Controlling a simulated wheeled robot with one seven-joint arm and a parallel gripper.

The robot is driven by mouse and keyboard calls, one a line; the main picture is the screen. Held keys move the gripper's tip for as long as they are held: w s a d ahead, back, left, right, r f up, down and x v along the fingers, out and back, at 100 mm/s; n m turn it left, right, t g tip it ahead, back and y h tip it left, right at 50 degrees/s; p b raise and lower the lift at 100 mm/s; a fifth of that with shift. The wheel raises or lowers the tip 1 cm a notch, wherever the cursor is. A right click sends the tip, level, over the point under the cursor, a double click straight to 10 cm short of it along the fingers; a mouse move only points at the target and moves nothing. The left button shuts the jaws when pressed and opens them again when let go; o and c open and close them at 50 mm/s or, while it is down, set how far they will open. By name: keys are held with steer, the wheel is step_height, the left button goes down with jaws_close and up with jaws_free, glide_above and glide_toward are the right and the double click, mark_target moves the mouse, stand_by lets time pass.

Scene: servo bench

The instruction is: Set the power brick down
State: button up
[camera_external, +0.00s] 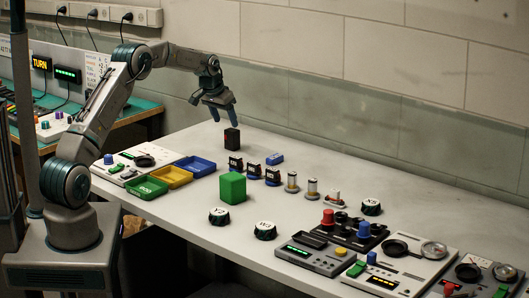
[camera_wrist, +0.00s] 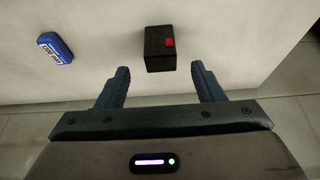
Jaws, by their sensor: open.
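The power brick (camera_external: 232,139) is a black block standing on the white table near its back edge. In the wrist view the power brick (camera_wrist: 157,50) shows a red patch on its right side. My gripper (camera_external: 221,116) is open just above the brick in the external view. In the wrist view my gripper (camera_wrist: 157,82) has its two blue fingers spread apart, with the brick beyond the gap between them and no finger touching it. The brick's underside is hidden.
A blue block (camera_external: 274,159) lies right of the brick; it also shows in the wrist view (camera_wrist: 56,47). Several small dark servos (camera_external: 253,171) and a green cube (camera_external: 232,188) stand in front. Coloured trays (camera_external: 193,166) are to the left. The wall (camera_external: 330,120) is close behind.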

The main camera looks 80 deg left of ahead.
steer(key=shift+v, duration=1.45)
steer(key=w+d+r+m, duration=0.1)
steer(key=d+r, duration=0.3)
steer(key=d, duration=0.7)
steer(key=w+d+r+m+h, duration=0.1)
steer(key=w+d+r+m, duration=0.15)
steer(key=d, duration=0.85)
steer(key=d+r+m, duration=0.1)
steer(key=d+r, duration=0.3)
steer(key=d, duration=0.7)
steer(key=s+d+m+h, duration=0.1)
steer(key=s+d, duration=0.4)
steer(key=d, duration=0.4)
steer(key=s+d+m, duration=0.1)
steer(key=s+d, duration=0.4)
steer(key=d, duration=0.3)
steer(key=s+d+f+m+h, duration=0.1)
steer(key=s+d+f, duration=0.3)
steer(key=s+d, duration=0.4)
steer(key=s+m, duration=0.1)
steer(key=s, duration=0.2)
steer(key=shift+s, duration=0.25)
steer(key=shift+m, duration=0.25)
